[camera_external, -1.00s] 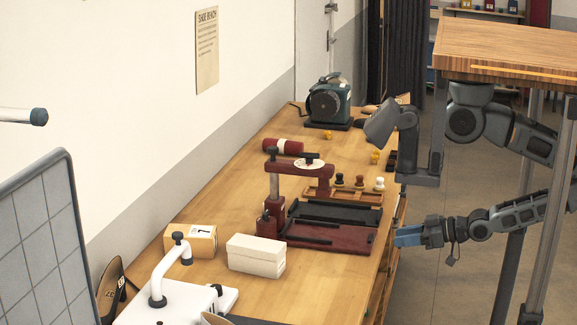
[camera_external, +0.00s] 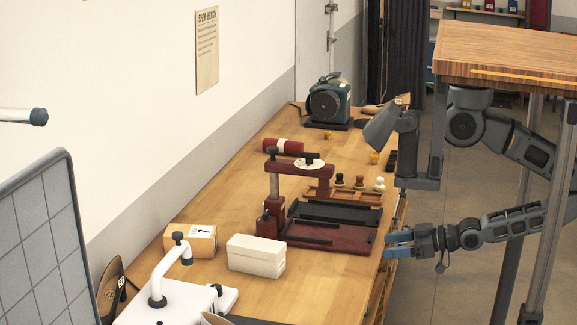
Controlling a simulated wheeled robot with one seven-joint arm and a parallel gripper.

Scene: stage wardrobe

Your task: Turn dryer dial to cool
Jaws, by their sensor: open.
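A dark red press-like stand (camera_external: 274,210) with a dark base plate is on the wooden bench. A white round dial (camera_external: 308,165) with a black handle lies on top of its arm; its markings are too small to read. A teal machine (camera_external: 330,103) with a round black face and top handle stands farther back. I cannot tell for certain which one is the dryer. My gripper (camera_external: 396,245), with blue fingers, is open and empty at the bench's right edge, just right of the stand's base plate and apart from the dial.
Small knobs (camera_external: 359,181) stand on a tray behind the base plate. A red roll (camera_external: 283,146), a white block (camera_external: 256,256) and a numbered box (camera_external: 191,240) lie on the bench (camera_external: 225,195). A raised wooden tabletop (camera_external: 505,55) hangs over my arm.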

